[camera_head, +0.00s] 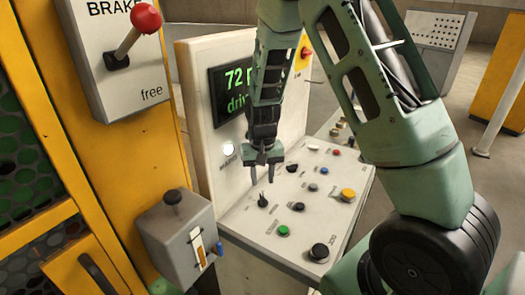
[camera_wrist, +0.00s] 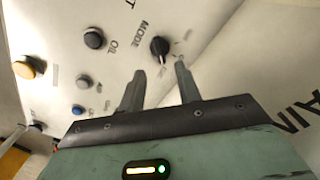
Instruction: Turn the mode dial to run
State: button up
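The mode dial is a small black knob (camera_wrist: 159,46) with a pale pointer mark, beside the word MODE on the white panel in the wrist view. In the head view the dial (camera_head: 263,200) stands at the left of the sloping panel top. My gripper (camera_head: 263,180) points down above it, fingers apart and empty. In the wrist view the gripper (camera_wrist: 160,68) has its two fingertips just short of the dial, which shows beyond the gap between them. I see no clear contact. The small position labels by the dial are too blurred to read.
The panel also has a dark OIL knob (camera_wrist: 93,38), a yellow button (camera_head: 347,194), a green button (camera_head: 283,230) and a black knob (camera_head: 319,252). A display (camera_head: 233,92) stands behind my gripper. A red-knobbed brake lever (camera_head: 146,18) and a grey lever box (camera_head: 180,240) are at left.

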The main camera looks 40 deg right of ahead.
notch_tip(320, 180, up, 11)
jog(key=b, duration=0.1)
jog(key=shift+f, duration=0.15)
dwell(0.4)
jog(key=s+a+n+y+b, duration=0.1)
jog(key=s+a+n, duration=0.3)
jog(key=a, duration=0.5)
jog(key=s+a+n+b, duration=0.1)
jog(key=s+a+n, duration=0.1)
jog(key=s+a, duration=0.5)
jog(key=s+a+n, duration=0.3)
jog(key=s+a, duration=0.1)
jog(key=s, duration=0.3)
jog(key=s+a+f+n, duration=0.1)
jog(key=s+a+n, duration=0.3)
jog(key=s, duration=0.3)
jog(key=shift+f+b, duration=0.25)
jog(key=shift+b, duration=0.1)
jog(key=shift+r, duration=0.1)
